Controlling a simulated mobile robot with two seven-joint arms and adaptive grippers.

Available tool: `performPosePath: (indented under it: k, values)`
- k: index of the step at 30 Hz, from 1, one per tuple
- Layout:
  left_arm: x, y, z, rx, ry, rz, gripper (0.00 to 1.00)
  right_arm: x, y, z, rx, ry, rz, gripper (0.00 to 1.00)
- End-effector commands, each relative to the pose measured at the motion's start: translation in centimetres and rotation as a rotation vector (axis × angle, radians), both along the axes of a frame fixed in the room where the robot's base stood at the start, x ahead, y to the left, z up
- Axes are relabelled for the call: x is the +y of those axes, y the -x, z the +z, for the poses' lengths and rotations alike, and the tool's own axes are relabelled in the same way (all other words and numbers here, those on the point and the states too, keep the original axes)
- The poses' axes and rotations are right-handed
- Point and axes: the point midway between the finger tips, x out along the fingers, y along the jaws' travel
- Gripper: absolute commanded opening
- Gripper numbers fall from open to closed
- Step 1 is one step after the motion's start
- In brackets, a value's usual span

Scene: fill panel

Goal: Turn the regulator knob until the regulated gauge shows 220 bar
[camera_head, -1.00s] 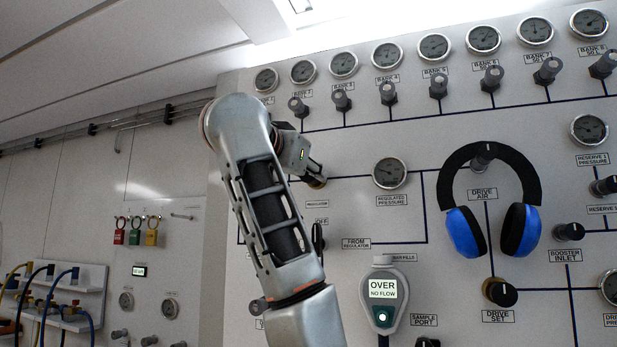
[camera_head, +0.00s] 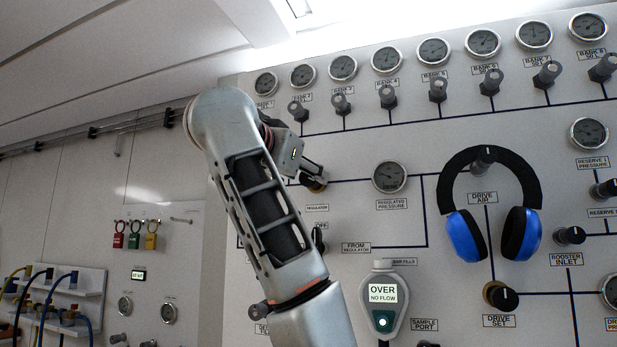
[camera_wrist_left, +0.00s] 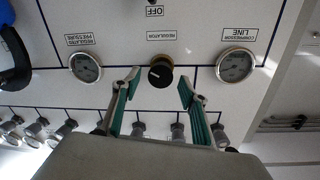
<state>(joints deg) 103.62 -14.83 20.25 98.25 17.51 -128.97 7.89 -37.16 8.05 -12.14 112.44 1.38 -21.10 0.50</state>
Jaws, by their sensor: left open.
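The regulator knob (camera_wrist_left: 160,72) is a black knob with a pale mark and a brass base, above the "REGULATOR" label on the panel. In the head view the knob (camera_head: 315,186) is partly hidden by my left gripper (camera_head: 308,171). In the left wrist view my left gripper (camera_wrist_left: 159,88) is open, with its green-padded fingers on either side of the knob's lower edge and visible gaps on both sides. The regulated pressure gauge (camera_head: 389,176) is right of the knob; it also shows in the left wrist view (camera_wrist_left: 85,67). Its figures are too small to read.
A compressor line gauge (camera_wrist_left: 235,66) sits on the knob's other side. Blue-black ear defenders (camera_head: 490,205) hang on the panel. An analyser (camera_head: 383,300) reads "OVER NO FLOW". A row of bank valves (camera_head: 388,97) lies above. My left arm covers the panel's left part.

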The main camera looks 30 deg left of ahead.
Motion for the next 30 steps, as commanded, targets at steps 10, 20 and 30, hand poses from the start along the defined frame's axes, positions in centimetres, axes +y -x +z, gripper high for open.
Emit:
performPosePath:
  k: [10,20,30]
  values:
    - [-0.8,4.3,0.1,0.000,0.000,-0.001,0.43,0.1,0.0,0.0,0.000,-0.001,0.000,0.40]
    - [-0.8,4.5,0.1,0.001,-0.001,-0.001,0.43,0.1,0.0,0.0,0.001,-0.002,0.000,0.40]
    - [-0.8,4.5,0.1,0.001,-0.001,-0.001,0.43,0.1,0.0,0.0,0.000,-0.003,-0.001,0.40]
